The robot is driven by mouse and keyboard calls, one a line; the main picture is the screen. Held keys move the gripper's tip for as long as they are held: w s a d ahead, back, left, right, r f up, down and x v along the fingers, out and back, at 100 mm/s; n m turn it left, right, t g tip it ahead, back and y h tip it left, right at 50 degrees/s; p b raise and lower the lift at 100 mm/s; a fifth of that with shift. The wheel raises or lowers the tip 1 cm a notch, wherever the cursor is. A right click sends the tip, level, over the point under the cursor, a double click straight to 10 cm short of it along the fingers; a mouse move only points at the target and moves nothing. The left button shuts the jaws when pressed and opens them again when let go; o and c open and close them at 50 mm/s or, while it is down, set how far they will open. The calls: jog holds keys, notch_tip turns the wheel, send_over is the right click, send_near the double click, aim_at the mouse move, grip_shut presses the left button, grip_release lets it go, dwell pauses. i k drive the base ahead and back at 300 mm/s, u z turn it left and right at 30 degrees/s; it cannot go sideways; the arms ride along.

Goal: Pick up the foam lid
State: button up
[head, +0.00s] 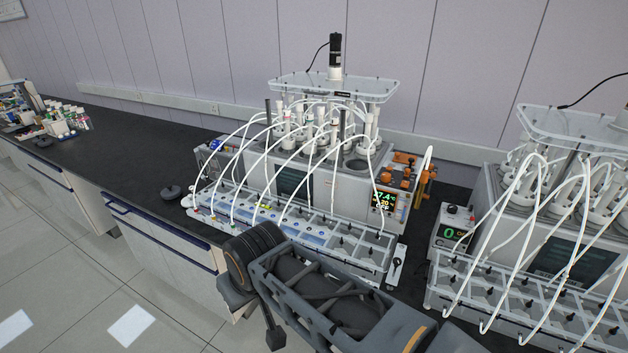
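No thing in the head view is clearly a foam lid. A small dark round piece with a raised middle (171,192) lies on the black bench left of the middle reactor; I cannot tell if it is the foam lid. A similar dark round piece (42,141) lies farther left on the bench. My arm crosses the lower middle of the view, in front of the bench edge. What seems to be part of my gripper (271,335) shows dark below the arm joint, over the floor side. Its fingers cannot be made out, nor whether they hold anything.
The middle reactor (330,185) with white tubes and a front rack stands on the bench (130,150). A second reactor (560,220) stands at right. Small bottles (75,118) crowd the far left. The bench between bottles and middle reactor is mostly clear.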

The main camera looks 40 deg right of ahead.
aim_at(171, 192)
jog(key=u, duration=1.35)
jog(key=i, duration=0.85)
jog(key=z, duration=3.2)
jog(key=i, duration=0.5)
jog(key=z, duration=0.05)
jog(key=k, duration=0.4)
jog(key=u, duration=0.45)
jog(key=i, duration=0.2)
jog(key=u, duration=1.1)
